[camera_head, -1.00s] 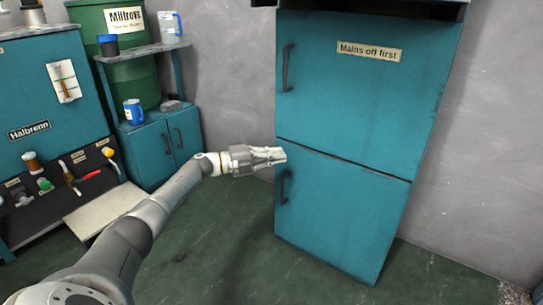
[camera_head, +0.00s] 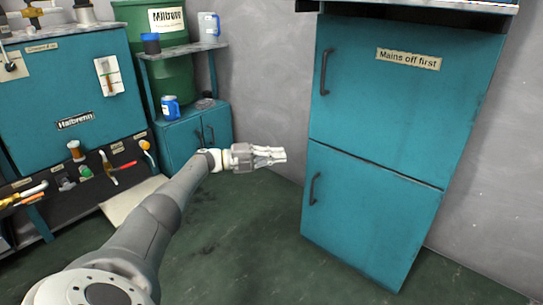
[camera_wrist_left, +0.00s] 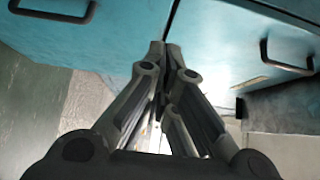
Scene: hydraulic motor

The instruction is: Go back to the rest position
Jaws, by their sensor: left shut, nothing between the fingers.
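My left gripper (camera_head: 270,157) is shut and empty at the end of the outstretched left arm in the head view. It is in the air, a little to the left of the teal two-door cabinet (camera_head: 380,130). Both cabinet doors are closed, each with a dark handle at its left edge. In the left wrist view the gripper's fingers (camera_wrist_left: 165,50) meet in front of the teal cabinet surface (camera_wrist_left: 100,40), with a dark handle (camera_wrist_left: 285,55) at the right. My right gripper is not in view.
A teal machine (camera_head: 70,80) with a control panel stands at the left. A low teal cabinet (camera_head: 185,145), a shelf (camera_head: 185,50) and a green drum (camera_head: 170,75) stand behind the arm. The dark green floor (camera_head: 235,240) between is clear.

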